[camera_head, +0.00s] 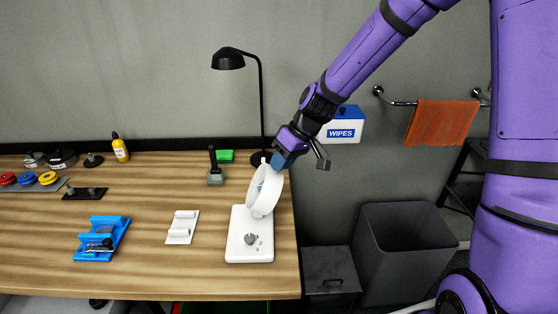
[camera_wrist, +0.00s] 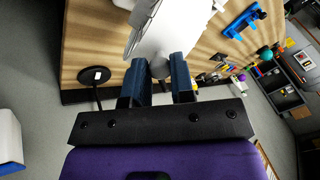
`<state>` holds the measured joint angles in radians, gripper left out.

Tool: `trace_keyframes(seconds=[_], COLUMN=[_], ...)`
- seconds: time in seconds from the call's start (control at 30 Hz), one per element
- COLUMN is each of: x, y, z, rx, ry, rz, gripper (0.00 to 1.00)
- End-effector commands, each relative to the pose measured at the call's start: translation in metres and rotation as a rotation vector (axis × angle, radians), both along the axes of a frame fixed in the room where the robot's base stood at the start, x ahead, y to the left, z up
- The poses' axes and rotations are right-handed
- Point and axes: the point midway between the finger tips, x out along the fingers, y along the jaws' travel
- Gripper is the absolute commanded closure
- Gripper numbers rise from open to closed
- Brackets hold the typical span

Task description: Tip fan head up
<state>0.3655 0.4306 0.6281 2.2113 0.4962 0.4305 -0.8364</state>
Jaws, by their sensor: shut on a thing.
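The white desk fan has a round ringed head (camera_head: 265,190) and a flat white base (camera_head: 250,236) with a grey knob, near the right end of the wooden table. The head stands steeply, seen nearly edge-on from the body camera. My gripper (camera_head: 284,157) is at the upper right rim of the head, coming from the upper right. In the wrist view, the blue fingers of my gripper (camera_wrist: 162,80) are shut on a part of the fan head (camera_wrist: 160,35). The exact grip spot is partly hidden by the fingers.
A black desk lamp (camera_head: 228,60) stands behind the fan, its base also in the wrist view (camera_wrist: 94,75). A grey-green block with an upright handle (camera_head: 215,175), a white stand (camera_head: 182,227) and a blue tray (camera_head: 92,251) are left. A grey bin (camera_head: 405,250) stands right of the table.

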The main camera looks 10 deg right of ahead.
Motion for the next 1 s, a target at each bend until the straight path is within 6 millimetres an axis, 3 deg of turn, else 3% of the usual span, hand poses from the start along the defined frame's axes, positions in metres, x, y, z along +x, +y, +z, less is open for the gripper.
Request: trace_keyframes(seconds=[0.33, 0.37, 0.43, 0.47, 0.77, 1.0], x=[-0.001, -0.001, -0.001, -0.001, 0.000, -0.002], y=[0.001, 0.001, 0.001, 0.001, -0.001, -0.014], z=[0.000, 0.000, 0.000, 0.000, 0.002, 0.026], rx=[0.003, 0.003, 0.003, 0.003, 0.002, 0.001], ry=[0.001, 0.001, 0.001, 0.000, -0.002, -0.005], rz=[0.002, 0.002, 0.002, 0.002, 0.000, -0.002], gripper=[1.00, 0.71, 0.54, 0.52, 0.52, 0.52])
